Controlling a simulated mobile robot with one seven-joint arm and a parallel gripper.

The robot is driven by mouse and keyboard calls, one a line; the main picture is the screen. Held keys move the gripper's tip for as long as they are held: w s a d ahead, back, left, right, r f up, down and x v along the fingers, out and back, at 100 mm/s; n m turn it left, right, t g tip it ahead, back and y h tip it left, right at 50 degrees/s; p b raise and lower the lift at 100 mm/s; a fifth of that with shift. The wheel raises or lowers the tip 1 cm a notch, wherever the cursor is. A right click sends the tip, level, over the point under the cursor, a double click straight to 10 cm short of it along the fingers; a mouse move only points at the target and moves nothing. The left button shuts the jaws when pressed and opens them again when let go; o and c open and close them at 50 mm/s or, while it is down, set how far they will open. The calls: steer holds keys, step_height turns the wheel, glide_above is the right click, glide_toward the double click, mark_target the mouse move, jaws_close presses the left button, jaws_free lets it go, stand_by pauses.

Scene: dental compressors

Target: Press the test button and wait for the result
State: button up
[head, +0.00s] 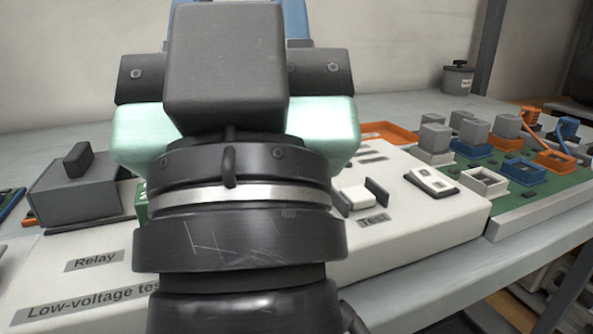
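A white test unit (440,226) lies on the bench, with labels reading "Relay", "Test" and part of "Low-voltage tes". Just above the "Test" label (375,220) is a white block (354,198), which looks like the test button, with a dark upright guard (377,192) on its right. A white piece with small windows (432,181) sits further right on the unit. My gripper (235,122) is seen from behind over the middle of the unit. Its fingers are hidden, so I cannot tell their opening or any contact. It hides much of the unit.
A grey box with a dark handle (78,185) stands at left. At right, a green board (528,196) carries grey blocks and orange and blue frames. An orange tray (390,133) lies behind the unit. A dark lidded pot (457,78) stands at the back.

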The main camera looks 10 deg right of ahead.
jaws_close()
stand_by(1.4)
